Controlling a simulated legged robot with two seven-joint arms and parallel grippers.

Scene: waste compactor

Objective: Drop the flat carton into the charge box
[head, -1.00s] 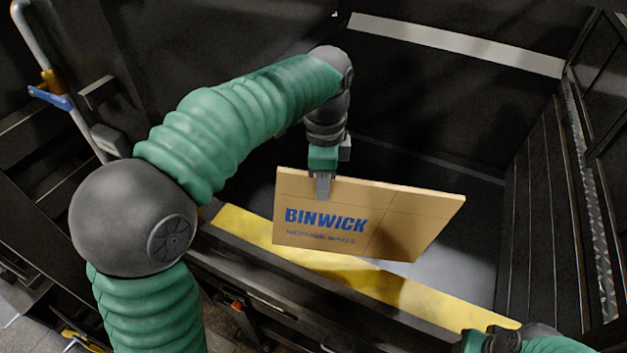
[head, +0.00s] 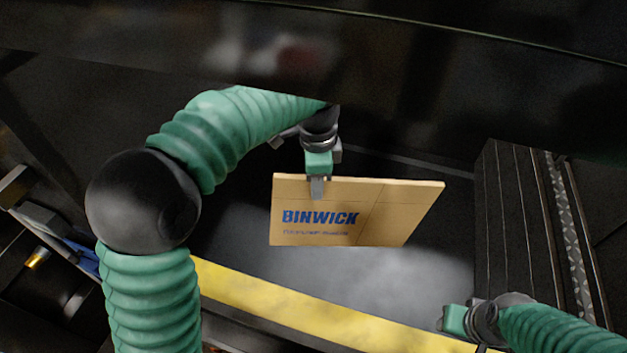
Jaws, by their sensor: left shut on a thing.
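The flat carton (head: 385,213) is a thin tan board with blue BINWICK print. It hangs upright, slightly angled, in the middle of the head view. My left gripper (head: 317,188) is shut on its top edge, left of centre. The charge box (head: 435,270) is the dark bay with a worn grey floor, behind a yellow front sill (head: 300,308). The carton hangs over the floor, beyond the sill, and appears clear of it. My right gripper (head: 452,319) is near the sill at lower right; its fingers are too unclear to read.
A ribbed dark side wall (head: 510,220) bounds the bay on the right. Bare floor shows below and right of the carton.

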